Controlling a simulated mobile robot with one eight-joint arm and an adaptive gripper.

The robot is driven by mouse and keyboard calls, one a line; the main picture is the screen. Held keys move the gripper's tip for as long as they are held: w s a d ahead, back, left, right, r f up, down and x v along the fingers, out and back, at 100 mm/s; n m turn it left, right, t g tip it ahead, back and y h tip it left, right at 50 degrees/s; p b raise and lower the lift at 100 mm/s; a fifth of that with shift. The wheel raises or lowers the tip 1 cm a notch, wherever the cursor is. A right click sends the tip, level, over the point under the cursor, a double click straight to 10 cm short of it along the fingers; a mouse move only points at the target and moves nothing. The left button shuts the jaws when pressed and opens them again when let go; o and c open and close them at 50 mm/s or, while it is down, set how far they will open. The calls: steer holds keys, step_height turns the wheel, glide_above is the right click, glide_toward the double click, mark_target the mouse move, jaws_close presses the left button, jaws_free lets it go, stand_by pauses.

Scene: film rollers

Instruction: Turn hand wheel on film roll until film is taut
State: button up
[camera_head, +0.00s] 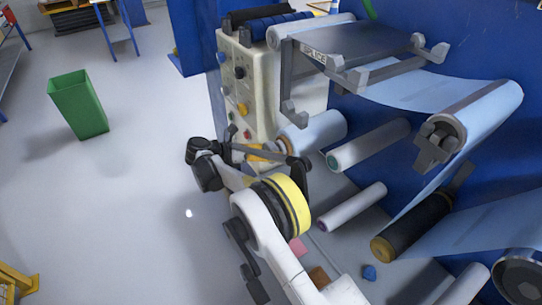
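A blue film web (440,90) runs over a roller at the upper right and down towards a dark roller (415,226) with a brass-coloured end. A grey fitting (437,143) sits on the upper roller's near end. A large dark round end piece (520,278) is cut off at the lower right corner; I cannot tell whether it is the hand wheel. My white arm with a yellow band rises from the bottom centre. Its dark end, my gripper (270,153), lies before the control panel, near an orange-yellow part. Its fingers are too unclear to show open or shut.
A pale control panel (245,90) with knobs stands behind my arm. White rollers (368,146) stick out from the blue machine wall, right of my arm. A green bin (78,105) stands on open grey floor at the left.

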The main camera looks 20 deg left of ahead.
mark_target(270, 144)
steer(key=shift+f+n+g+h+b, duration=0.1)
steer(key=shift+n+g+h+b, duration=0.2)
steer(key=shift+n+h+b, duration=0.45)
steer(key=shift+n, duration=0.25)
steer(key=o, duration=1.2)
steer(key=shift+a, duration=0.1)
steer(key=shift+r, duration=0.2)
step_height(270, 144, up, 10)
steer(key=shift+f, duration=0.1)
